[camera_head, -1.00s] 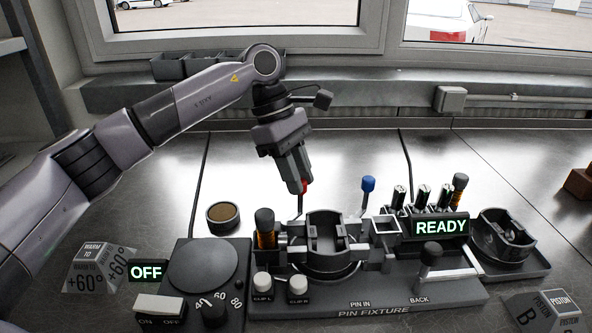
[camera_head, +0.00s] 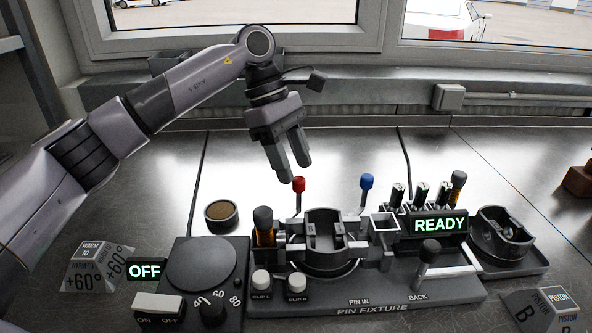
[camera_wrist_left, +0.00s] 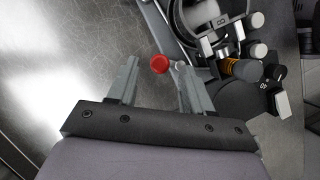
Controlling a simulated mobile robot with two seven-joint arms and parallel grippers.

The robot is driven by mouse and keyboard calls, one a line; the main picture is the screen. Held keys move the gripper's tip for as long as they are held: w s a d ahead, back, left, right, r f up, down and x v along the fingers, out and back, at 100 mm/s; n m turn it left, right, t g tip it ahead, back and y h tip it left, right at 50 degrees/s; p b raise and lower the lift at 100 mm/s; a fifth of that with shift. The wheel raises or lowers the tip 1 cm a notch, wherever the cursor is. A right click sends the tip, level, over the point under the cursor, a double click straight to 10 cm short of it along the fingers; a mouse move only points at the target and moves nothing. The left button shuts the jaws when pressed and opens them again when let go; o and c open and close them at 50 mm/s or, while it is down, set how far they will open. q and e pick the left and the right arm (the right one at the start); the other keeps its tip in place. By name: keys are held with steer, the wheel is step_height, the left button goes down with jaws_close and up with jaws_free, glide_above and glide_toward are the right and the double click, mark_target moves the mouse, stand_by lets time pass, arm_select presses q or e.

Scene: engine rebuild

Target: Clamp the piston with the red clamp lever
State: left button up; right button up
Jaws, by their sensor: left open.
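The red clamp lever (camera_head: 298,185) stands upright at the back left of the pin fixture (camera_head: 372,309). Its red knob also shows in the left wrist view (camera_wrist_left: 160,64), lying between the fingertips in the picture. My left gripper (camera_head: 293,172) is open, just above and left of the red knob, and holds nothing. Its fingers also show in the left wrist view (camera_wrist_left: 158,75). A dark cradle with a ring-shaped part (camera_head: 326,240) sits in the middle of the fixture; I cannot tell clearly how the piston lies in it. My right gripper is not in view.
A blue lever (camera_head: 367,182) stands to the right of the red one. A READY display (camera_head: 440,225), pins and a dark tray (camera_head: 503,236) are at right. A hot plate (camera_head: 202,264) with an OFF display and a round tin (camera_head: 222,215) are at left. The bench behind is clear.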

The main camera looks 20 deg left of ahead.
arm_select(q)
steer(key=shift+v, duration=2.4)
